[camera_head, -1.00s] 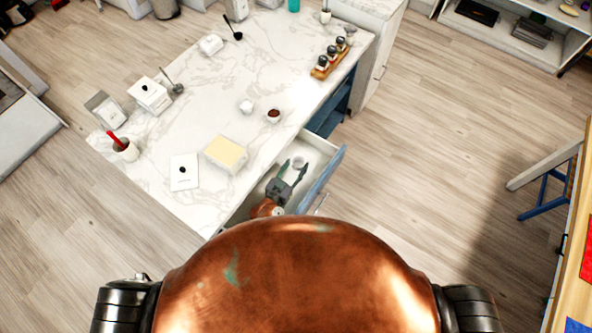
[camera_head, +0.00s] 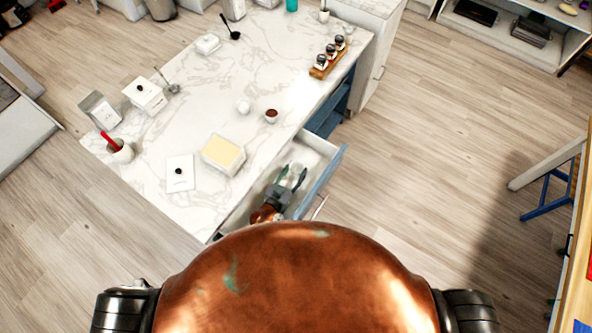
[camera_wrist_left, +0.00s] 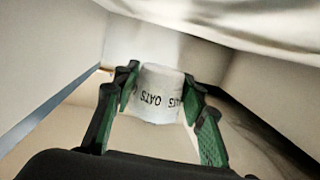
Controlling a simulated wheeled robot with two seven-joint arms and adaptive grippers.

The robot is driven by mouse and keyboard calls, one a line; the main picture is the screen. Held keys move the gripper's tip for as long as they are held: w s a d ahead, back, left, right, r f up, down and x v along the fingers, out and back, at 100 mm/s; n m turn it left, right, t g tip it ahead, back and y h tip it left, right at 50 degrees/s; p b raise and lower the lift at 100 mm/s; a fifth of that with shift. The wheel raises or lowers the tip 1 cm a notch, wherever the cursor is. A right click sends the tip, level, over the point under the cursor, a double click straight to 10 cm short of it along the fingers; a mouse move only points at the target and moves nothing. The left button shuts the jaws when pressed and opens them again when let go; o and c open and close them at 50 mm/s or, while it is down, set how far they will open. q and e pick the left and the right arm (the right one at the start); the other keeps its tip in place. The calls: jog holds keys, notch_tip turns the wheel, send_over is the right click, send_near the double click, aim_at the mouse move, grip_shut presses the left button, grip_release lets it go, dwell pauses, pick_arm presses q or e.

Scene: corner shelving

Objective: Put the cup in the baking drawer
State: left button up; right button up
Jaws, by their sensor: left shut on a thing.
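A white cup (camera_wrist_left: 160,92) with dark "OATS" lettering stands between the green-padded fingers in the left wrist view. It also shows as a small pale shape in the head view (camera_head: 294,170). My left gripper (camera_head: 290,175) reaches down into an open drawer (camera_head: 326,178) with a blue front and is shut on the cup. The left wrist view shows the fingers (camera_wrist_left: 162,98) on both sides of the cup, with the drawer's pale walls around. I cannot tell whether the cup touches the drawer floor. My right gripper is not in view.
The marble countertop (camera_head: 215,105) overhangs the drawer's left side. On it are a yellow-topped box (camera_head: 223,154), a small dark-filled bowl (camera_head: 271,116) and a spice rack (camera_head: 327,66). A blue lower compartment (camera_head: 328,118) lies beyond the drawer.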

aim_at(293, 174)
pick_arm(q)
jog(key=o, duration=1.2)
jog(key=shift+f, duration=0.15)
jog(key=shift+r+p, duration=0.35)
jog(key=shift+r, duration=0.05)
jog(key=v, duration=0.2)
jog(key=p+v, duration=0.1)
jog(key=v, duration=0.4)
jog(key=shift+s+a+r, duration=0.2)
jog(key=shift+r, duration=0.1)
